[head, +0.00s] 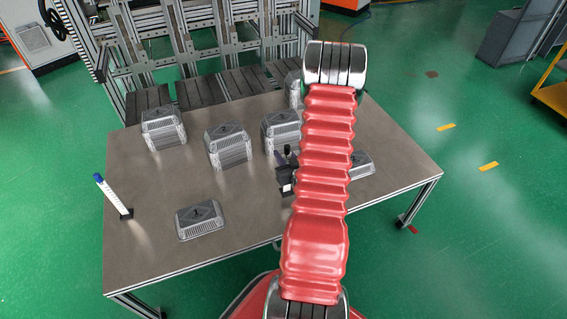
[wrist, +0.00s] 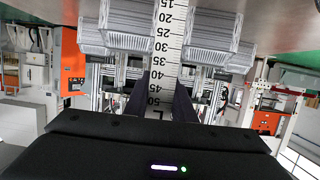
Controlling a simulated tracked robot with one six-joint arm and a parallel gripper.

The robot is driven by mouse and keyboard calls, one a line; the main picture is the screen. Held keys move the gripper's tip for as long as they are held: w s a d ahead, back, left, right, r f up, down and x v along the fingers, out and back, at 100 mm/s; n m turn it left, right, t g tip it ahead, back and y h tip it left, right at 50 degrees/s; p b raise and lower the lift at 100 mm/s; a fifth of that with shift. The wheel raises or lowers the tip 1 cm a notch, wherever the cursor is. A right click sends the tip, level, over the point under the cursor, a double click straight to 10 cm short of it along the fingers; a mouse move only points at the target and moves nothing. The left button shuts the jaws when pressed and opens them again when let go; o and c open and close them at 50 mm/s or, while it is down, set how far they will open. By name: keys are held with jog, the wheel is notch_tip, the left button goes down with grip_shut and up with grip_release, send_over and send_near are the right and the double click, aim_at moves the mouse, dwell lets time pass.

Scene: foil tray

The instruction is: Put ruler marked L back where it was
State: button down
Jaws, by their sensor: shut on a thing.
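A white ruler (wrist: 168,40) with black graduations and rising numbers runs between the fingers of my gripper (wrist: 161,88) in the wrist view. A letter L, partly cut off, shows at its near end. The gripper is shut on the ruler. In the head view, dark parts of my gripper (head: 287,170) show over the middle of the table beside my red arm. A white upright stick (head: 113,195) with a blue top stands on a dark foot at the table's left edge.
Stacks of foil trays stand on the table (head: 150,245): one at the back left (head: 163,129), one in the middle (head: 229,147), another (head: 281,132) near my arm. A low tray (head: 200,220) lies front left. Another tray (head: 361,165) is partly hidden right. The front middle is clear.

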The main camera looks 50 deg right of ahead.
jog(key=shift+f, duration=2.05)
jog(key=c, duration=1.5)
grip_release()
jog(key=shift+f, duration=0.1)
jog(key=v, duration=1.2)
jog(key=shift+r, duration=0.2)
jog(key=shift+f, duration=0.1)
